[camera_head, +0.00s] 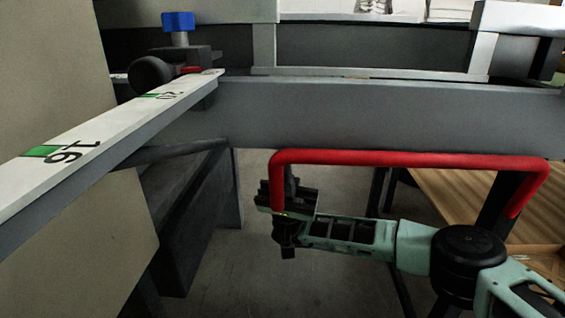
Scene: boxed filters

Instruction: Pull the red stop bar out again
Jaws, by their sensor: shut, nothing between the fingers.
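The red stop bar (400,159) is a rounded U-shaped handle in front of the grey beam. Its long side runs level across the middle right, and its ends bend downward. My gripper (283,238) is below the bar's left end, at the end of my pale green arm. It is shut with nothing between its fingers. The bar's left leg passes close by the gripper, and I cannot tell whether they touch. Part of the bar's left leg is hidden by or merges with the dark gripper body.
A white rail with green marks and numbers (70,150) runs along the left. A blue knob (178,22) stands at its far end. The grey beam (390,110) crosses behind the bar. A wooden surface (455,195) lies at right. Grey floor shows below the gripper.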

